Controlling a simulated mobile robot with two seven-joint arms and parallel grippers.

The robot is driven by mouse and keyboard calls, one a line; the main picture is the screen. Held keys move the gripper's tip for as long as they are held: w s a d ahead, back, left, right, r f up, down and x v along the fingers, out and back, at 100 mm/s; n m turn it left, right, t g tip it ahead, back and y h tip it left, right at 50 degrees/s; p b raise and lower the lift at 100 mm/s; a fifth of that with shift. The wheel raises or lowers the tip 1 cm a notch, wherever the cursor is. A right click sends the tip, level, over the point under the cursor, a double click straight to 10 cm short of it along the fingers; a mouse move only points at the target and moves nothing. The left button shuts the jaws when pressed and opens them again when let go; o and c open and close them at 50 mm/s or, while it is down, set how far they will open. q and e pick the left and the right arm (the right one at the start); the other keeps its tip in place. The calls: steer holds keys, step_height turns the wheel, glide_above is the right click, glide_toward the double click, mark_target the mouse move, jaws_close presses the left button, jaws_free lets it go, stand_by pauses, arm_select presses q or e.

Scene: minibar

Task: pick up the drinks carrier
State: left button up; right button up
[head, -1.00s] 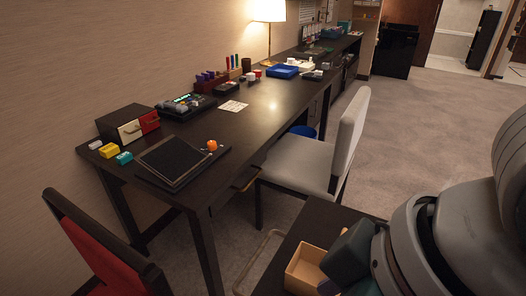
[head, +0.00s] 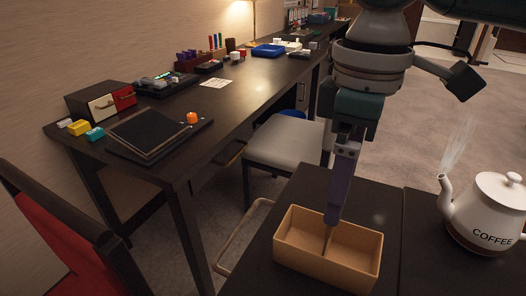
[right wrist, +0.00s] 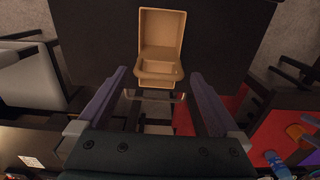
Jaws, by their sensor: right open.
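The drinks carrier (head: 352,268) looks like a tan open box with a divider across its middle, and both compartments look empty. It stands on a dark surface at the bottom centre of the head view. My right gripper (head: 332,220) points down over it, seen edge-on, with the fingertips overlapping the divider in the picture. In the right wrist view the gripper (right wrist: 158,76) is open, its two purple fingers wide apart. The carrier (right wrist: 162,28) shows beyond and between the fingertips; I cannot tell whether they touch it. My left gripper is not in view.
A white coffee pot (head: 490,215) gives off steam at the right of the same dark surface. A grey-seated chair (head: 287,143) and a long desk (head: 235,110) with small items lie behind. A red chair (head: 70,240) is at the lower left.

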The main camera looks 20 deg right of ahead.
mark_target(331, 229)
step_height(331, 229, down, 8)
steer(key=shift+f+b, duration=0.1)
steer(key=shift+b, duration=0.7)
steer(key=shift+d, duration=0.1)
steer(key=c, duration=1.5)
